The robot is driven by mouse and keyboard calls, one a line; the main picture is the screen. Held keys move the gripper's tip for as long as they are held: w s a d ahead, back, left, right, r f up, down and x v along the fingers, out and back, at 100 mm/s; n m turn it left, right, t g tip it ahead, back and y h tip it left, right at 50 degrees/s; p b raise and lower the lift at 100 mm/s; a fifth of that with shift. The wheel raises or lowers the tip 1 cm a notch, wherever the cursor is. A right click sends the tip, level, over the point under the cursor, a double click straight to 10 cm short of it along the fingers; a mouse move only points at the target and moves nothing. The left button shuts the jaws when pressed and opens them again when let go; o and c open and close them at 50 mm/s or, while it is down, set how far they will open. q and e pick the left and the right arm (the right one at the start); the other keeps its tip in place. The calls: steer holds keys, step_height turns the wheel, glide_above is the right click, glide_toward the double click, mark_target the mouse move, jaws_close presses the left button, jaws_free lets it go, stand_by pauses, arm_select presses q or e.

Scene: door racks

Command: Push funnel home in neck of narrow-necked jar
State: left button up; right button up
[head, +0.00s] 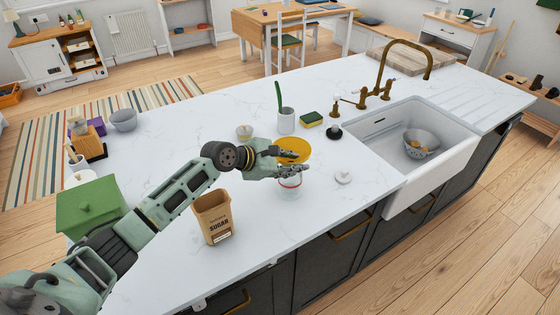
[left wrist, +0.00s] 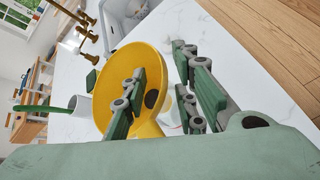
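The yellow funnel (head: 296,145) stands at the top of the clear glass jar (head: 290,191) near the counter's front edge. The jar has a red band near its top. My left gripper (head: 302,161) is at the funnel, just above the jar, with its fingers spread. In the left wrist view the funnel (left wrist: 117,67) shows its wide mouth and dark hole; one finger lies across the mouth and the others are beyond the rim, with a gap between. How deep the spout sits in the neck is hidden by the fingers. My right gripper is out of view.
A sugar bag (head: 213,217) stands left of the jar, and a small white round object (head: 343,177) lies to its right. The sink (head: 443,176) is at right.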

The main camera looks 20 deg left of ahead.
arm_select(q)
steer(key=v, duration=1.1)
steer(key=shift+s+r, duration=0.1)
